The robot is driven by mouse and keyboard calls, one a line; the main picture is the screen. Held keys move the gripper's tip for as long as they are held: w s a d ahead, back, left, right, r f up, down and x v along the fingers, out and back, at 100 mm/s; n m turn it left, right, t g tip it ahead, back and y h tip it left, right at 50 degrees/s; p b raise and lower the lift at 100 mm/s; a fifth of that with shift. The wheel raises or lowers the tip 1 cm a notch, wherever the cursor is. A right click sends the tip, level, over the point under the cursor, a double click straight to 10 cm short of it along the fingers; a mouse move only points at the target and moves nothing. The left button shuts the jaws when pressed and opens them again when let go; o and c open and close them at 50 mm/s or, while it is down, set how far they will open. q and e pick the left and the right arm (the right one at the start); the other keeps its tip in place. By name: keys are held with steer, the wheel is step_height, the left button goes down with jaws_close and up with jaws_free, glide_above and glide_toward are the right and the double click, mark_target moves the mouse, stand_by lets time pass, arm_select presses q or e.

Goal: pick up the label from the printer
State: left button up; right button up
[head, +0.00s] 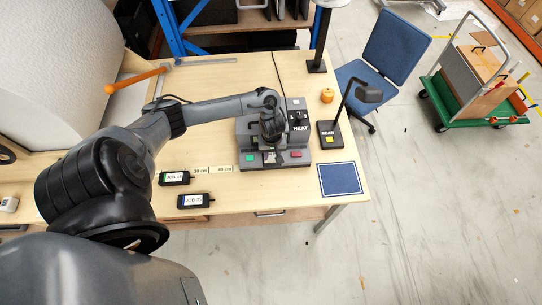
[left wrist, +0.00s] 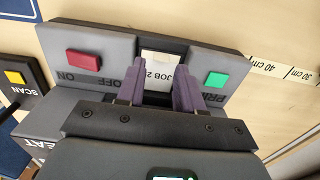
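The grey printer (head: 298,141) stands on the wooden table, with a green button and a red button on its front panel. The left wrist view shows the panel close up, with the red button (left wrist: 83,60) and the green button (left wrist: 216,79). A white label (left wrist: 160,62) marked "JOB 2" and partly hidden lies in the dark slot between the buttons. My left gripper (head: 270,148) is over the printer's front. In the left wrist view its two purple fingers (left wrist: 161,75) are apart, near the label's two sides. Contact with the label cannot be told. My right gripper is out of view.
A scanner on a stand (head: 330,134) and a blue mat (head: 340,179) are right of the printer. Two black devices, JOB 48 (head: 174,178) and JOB 35 (head: 194,201), lie left of it, near length marks. A blue chair (head: 385,65) stands behind the table.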

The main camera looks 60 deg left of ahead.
mark_target(271, 160)
arm_select(q)
steer(key=shift+s+f+b, duration=0.15)
steer(key=shift+f+b, duration=0.15)
steer(key=shift+f, duration=1.55)
jaws_close()
